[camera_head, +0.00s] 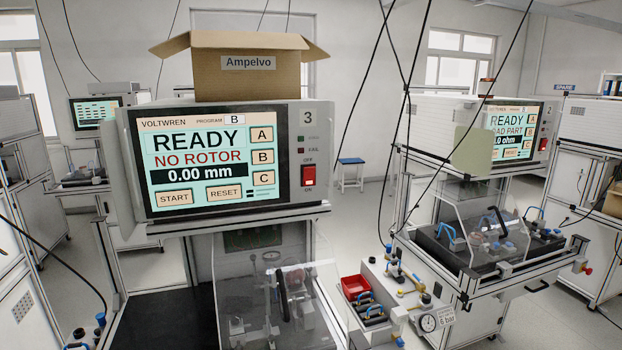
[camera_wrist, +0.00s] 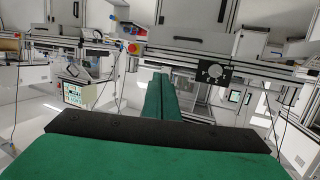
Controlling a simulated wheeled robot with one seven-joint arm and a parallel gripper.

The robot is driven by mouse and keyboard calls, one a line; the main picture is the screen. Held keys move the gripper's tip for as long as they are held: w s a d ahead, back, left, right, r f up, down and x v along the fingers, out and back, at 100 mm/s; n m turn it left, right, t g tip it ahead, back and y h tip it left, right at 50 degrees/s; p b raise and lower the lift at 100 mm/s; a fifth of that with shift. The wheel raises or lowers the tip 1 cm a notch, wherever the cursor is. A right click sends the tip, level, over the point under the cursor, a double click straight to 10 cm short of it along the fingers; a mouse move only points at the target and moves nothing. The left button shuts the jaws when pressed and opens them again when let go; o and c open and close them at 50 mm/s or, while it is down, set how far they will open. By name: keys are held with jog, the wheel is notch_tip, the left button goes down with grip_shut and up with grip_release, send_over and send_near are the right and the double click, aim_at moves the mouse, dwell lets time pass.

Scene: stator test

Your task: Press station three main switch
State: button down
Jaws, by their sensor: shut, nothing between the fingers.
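Station three is the machine marked "3" (camera_head: 307,118) in the head view. Its screen (camera_head: 208,160) is lit and reads READY, NO ROTOR, 0.00 mm. The main switch (camera_head: 308,176) is a red rocker on the panel right of the screen, between small OFF and ON labels; I cannot tell for sure which way it is tipped. Nothing covers it. My gripper (camera_wrist: 161,82) shows only in the wrist view, its green fingers shut together and empty. The head view does not show it, so its distance from the switch is unclear.
A cardboard box (camera_head: 250,66) labelled Ampelvo stands on top of station three. A clear guard (camera_head: 275,300) is below the panel. Another station (camera_head: 485,225) stands at right, and cables hang between. The wrist view shows a red stop button (camera_wrist: 132,48) on a frame.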

aim_at(308, 172)
jog(key=w+a+r+n+t, duration=0.1)
jog(key=w+r, duration=0.3)
jog(key=w, duration=0.7)
jog(key=w+r+n+t, duration=0.1)
jog(key=w+r+t, duration=0.15)
jog(key=w, duration=0.95)
jog(key=w+a+r+n+t, duration=0.1)
jog(key=w+r, duration=0.3)
jog(key=w, duration=0.7)
jog(key=w+d+r+n+y, duration=0.2)
jog(key=w+r+n, duration=0.4)
jog(key=r, duration=0.6)
jog(key=w+d+r+n+g+y, duration=0.1)
jog(key=w+d+r+n+y, duration=0.1)
jog(key=w+r+n, duration=0.4)
jog(key=w+d+r+n+g+y, duration=0.1)
jog(key=w+r+n, duration=0.5)
jog(key=r, duration=1.3)
jog(key=w+d+y, duration=0.1)
jog(key=w+d, duration=0.1)
jog(key=w, duration=0.2)
jog(key=shift+w+n, duration=0.2)
jog(key=shift+n, duration=0.2)
jog(key=shift+w, duration=0.15)
jog(key=x, duration=1.3)
jog(key=shift+w+a+r, duration=0.1)
jog(key=shift+w, duration=0.2)
